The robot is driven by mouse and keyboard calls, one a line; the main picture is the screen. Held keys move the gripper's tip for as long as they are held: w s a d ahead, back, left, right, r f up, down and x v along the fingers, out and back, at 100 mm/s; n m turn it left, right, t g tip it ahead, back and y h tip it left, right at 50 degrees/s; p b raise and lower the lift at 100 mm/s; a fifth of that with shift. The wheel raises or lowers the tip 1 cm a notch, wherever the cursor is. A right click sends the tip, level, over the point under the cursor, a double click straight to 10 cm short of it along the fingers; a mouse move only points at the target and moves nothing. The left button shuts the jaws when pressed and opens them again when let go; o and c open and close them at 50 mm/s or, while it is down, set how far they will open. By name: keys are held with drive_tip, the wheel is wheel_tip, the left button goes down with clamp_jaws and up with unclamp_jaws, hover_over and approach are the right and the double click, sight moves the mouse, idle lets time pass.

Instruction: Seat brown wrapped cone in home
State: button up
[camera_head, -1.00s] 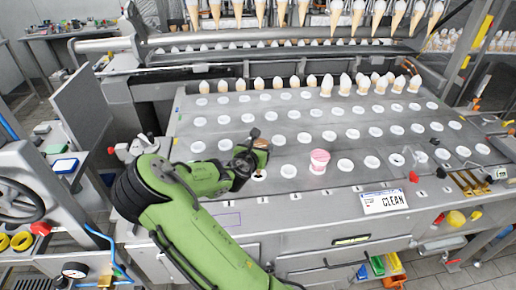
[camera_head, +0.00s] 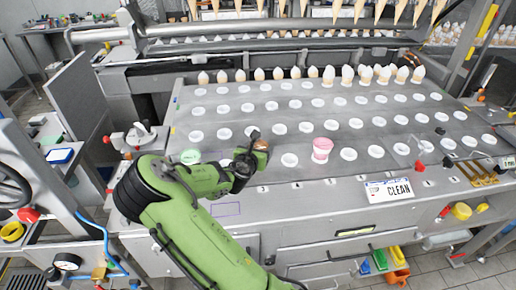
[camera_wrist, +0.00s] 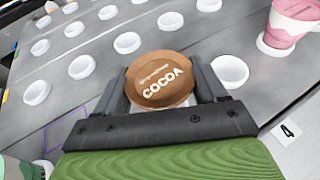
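The brown wrapped cone (camera_wrist: 160,78), its round top marked COCOA, sits between the two fingers of my gripper (camera_wrist: 160,90) in the wrist view. The fingers press against its sides. In the head view the brown cone (camera_head: 261,146) shows small at the tip of my gripper (camera_head: 252,150), over the front row of white ring holders. A pale edge shows under the cone in the wrist view, but its lower end is hidden. I cannot tell whether it is in a holder. An empty white holder (camera_wrist: 229,71) lies just to its right.
A pink cup (camera_head: 322,150) stands in a front-row holder to the right. White-topped cones (camera_head: 259,74) line the back row. A CLEAN sign (camera_head: 388,191) is on the front edge.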

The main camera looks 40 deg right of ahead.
drive_tip(key=o, duration=0.5)
drive_tip(key=p+v, duration=0.2)
drive_tip(key=v, duration=1.3)
drive_tip(key=shift+s+a+r, duration=0.15)
drive_tip(key=shift+a, duration=0.15)
